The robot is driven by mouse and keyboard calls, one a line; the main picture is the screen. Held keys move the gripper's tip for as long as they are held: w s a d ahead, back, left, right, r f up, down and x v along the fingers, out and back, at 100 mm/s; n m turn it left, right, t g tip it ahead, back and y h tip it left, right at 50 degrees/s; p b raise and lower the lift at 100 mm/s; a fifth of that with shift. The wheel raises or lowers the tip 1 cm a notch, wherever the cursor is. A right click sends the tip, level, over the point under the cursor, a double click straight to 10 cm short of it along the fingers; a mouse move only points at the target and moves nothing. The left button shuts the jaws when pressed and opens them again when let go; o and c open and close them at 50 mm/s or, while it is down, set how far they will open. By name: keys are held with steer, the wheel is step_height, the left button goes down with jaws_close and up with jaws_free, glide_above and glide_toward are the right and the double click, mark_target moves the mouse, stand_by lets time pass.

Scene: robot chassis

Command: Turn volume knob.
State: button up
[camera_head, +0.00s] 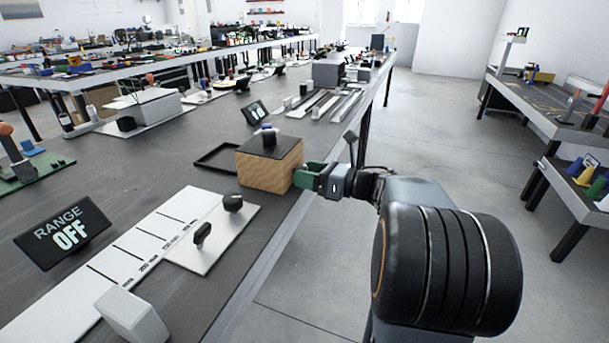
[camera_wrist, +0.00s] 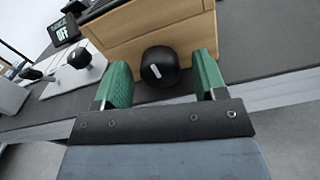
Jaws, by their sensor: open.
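A wooden box (camera_head: 269,170) with a black top stands at the right edge of the dark table. In the wrist view, a round black knob with a white mark (camera_wrist: 160,67) sits on the wooden face of the box (camera_wrist: 150,30). I take this to be the volume knob. My gripper (camera_head: 304,174), with green fingers, is at the box's right side. In the wrist view my gripper (camera_wrist: 163,70) is open, one finger on each side of the knob, with gaps visible on both sides. The knob is hidden in the head view.
A display reading "RANGE OFF" (camera_head: 63,232) stands at the left. A white panel with black knobs (camera_head: 212,240) lies in front of the box. A small tilted screen (camera_head: 256,112) stands behind it. Open floor (camera_head: 430,150) lies right of the table.

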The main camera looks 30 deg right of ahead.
steer(key=shift+w+a, duration=0.4)
steer(key=shift+c, duration=0.2)
steer(key=c, duration=0.9)
steer(key=shift+m, duration=0.7)
steer(key=o, duration=0.9)
steer(key=shift+o, duration=0.2)
steer(key=shift+s+d, duration=0.1)
